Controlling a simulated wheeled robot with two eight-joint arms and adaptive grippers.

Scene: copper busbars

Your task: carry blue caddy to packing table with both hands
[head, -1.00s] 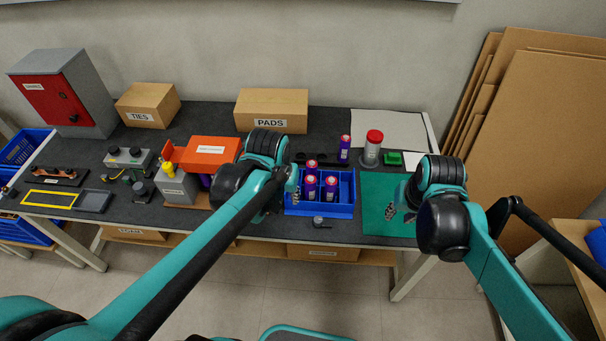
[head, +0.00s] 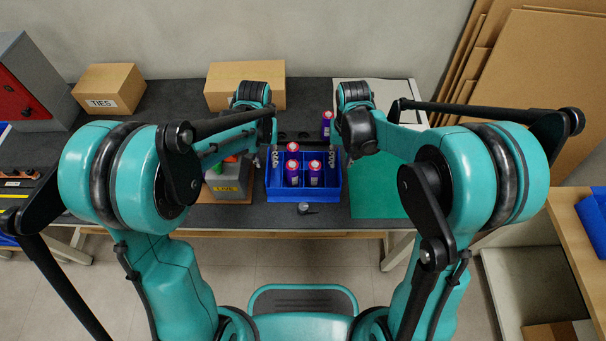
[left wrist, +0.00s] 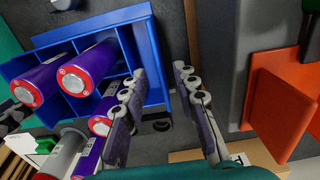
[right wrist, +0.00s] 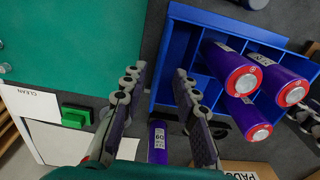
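The blue caddy (head: 310,195) stands on the dark workbench and holds three purple cylinders with red-rimmed ends (head: 292,172). My left gripper (head: 272,150) is at its left side, open; in the left wrist view its fingers (left wrist: 160,78) are on either side of the line of the caddy's side wall (left wrist: 145,50). My right gripper (head: 342,155) is at the right side, also open; in the right wrist view its fingers (right wrist: 160,75) flank the opposite wall (right wrist: 170,50). Neither is visibly closed on the caddy. Contact cannot be told.
A grey box (head: 228,180) stands close left of the caddy, a green mat (head: 375,195) lies right of it. Another purple cylinder (head: 327,122) stands behind. A wooden-topped table (head: 570,225) with a blue bin (head: 597,215) is at the far right. Cardboard sheets lean behind.

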